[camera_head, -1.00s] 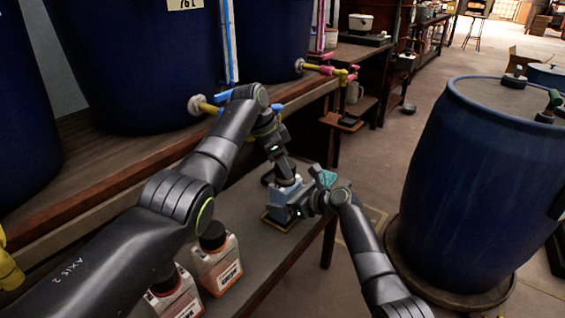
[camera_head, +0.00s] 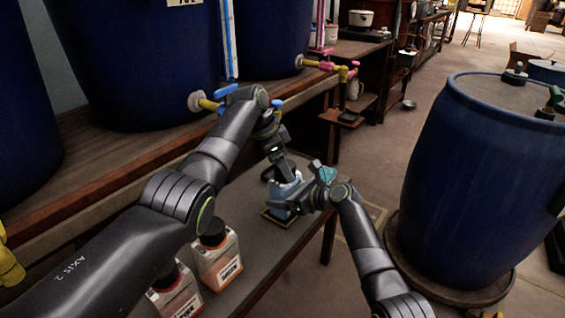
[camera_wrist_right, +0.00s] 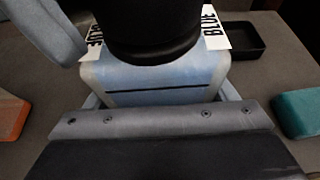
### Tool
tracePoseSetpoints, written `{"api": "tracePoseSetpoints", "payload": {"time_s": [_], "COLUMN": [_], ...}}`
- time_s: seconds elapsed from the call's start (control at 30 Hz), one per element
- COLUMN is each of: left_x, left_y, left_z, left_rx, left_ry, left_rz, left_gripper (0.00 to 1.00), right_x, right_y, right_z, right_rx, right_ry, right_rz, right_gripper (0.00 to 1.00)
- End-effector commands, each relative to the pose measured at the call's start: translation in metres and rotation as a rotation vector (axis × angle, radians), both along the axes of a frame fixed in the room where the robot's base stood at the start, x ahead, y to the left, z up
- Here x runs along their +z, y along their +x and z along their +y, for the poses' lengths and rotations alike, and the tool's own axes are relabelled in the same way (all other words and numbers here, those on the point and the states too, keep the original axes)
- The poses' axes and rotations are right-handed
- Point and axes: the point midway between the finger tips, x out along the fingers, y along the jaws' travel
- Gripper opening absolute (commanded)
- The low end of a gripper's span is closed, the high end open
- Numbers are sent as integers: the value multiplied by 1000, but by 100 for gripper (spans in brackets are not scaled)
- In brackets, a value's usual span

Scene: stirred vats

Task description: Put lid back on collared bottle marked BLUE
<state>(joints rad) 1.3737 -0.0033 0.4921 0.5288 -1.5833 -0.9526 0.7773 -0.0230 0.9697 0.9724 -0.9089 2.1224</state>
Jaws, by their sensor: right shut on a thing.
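The collared bottle marked BLUE (camera_wrist_right: 155,82) is light blue, with white BLUE labels, in the right wrist view. It also shows in the head view (camera_head: 281,196), partly hidden by my grippers. It stands on a yellow-edged square on the bench. A black round part (camera_wrist_right: 150,30) covers its top; I cannot tell whether it is the lid or the collar. My right gripper (camera_head: 298,202) is shut on the bottle's body from the right. My left gripper (camera_head: 284,178) points down just above the bottle's top; its fingertips are too small to judge.
Two bottles of orange content, one nearer (camera_head: 178,296) and one behind it (camera_head: 217,262), stand on the bench under my left arm. A black tray (camera_wrist_right: 243,40) and a teal block (camera_wrist_right: 300,114) lie near the bottle. A blue drum (camera_head: 455,190) stands at the right.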

Motion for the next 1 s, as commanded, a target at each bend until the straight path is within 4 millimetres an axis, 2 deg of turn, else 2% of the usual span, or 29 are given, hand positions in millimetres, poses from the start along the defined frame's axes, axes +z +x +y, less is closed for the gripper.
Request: {"api": "tracePoseSetpoints", "payload": {"time_s": [0.23, 0.37, 0.47, 0.8, 1.0], "left_x": [1, 9, 24, 89, 107], "left_y": [0, 0, -1, -9, -12], "left_z": [0, 4, 9, 36, 44], "left_rx": [0, 1, 2, 0, 1], "left_ry": [0, 0, -1, 0, 0], "left_rz": [-1, -2, -4, -3, 0], "left_gripper": [75, 75, 75, 75, 75], "right_x": [0, 0, 0, 0, 0], "right_y": [0, 0, 0, 0, 0], "right_z": [0, 0, -1, 0, 0], "right_rx": [-1, -1, -1, -1, -1], "right_ry": [0, 0, 0, 0, 0], "right_rz": [0, 0, 0, 0, 0], "right_gripper": [37, 37, 37, 37, 37]}}
